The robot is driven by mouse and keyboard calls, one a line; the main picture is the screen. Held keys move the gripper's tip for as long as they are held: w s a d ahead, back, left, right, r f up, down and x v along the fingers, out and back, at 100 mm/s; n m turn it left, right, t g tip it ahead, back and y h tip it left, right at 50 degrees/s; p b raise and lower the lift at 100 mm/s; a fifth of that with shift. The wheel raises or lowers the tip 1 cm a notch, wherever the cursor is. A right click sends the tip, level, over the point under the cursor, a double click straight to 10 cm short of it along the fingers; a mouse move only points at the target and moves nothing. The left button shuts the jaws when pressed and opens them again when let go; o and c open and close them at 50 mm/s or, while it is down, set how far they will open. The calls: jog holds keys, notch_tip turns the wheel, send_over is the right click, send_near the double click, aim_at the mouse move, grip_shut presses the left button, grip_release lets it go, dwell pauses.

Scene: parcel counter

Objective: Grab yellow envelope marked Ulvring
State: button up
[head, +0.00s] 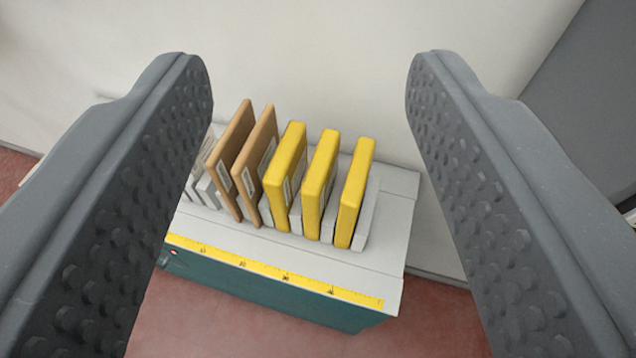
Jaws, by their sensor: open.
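Three yellow envelopes stand upright in a grey slotted rack on the counter: a left one (287,176), a middle one (320,183) and a right one (355,192). Pale labels show on their side faces, but the writing is too small to read, so I cannot tell which is marked Ulvring. My gripper (308,60) is open and empty. Its two dark, studded fingers frame the view left and right, with the envelopes seen between them and not touched.
Two brown envelopes (232,160) (256,165) stand left of the yellow ones, close beside them. Paler items at the far left are partly hidden by my finger. The counter (385,235) has a yellow ruler strip (285,275) along its front edge. A pale wall rises behind.

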jog(key=w+a+f+y+p, duration=0.2)
jog(key=w+a+f+p, duration=0.1)
jog(key=w+a+f, duration=0.55)
jog(key=m+g+h+p, duration=0.3)
jog(key=h+p, duration=0.2)
jog(key=h, duration=0.1)
send_near(319, 165)
jog(key=shift+m, duration=0.3)
jog(key=shift+b+x, duration=0.8)
jog(key=shift+x, duration=4.05)
grip_shut()
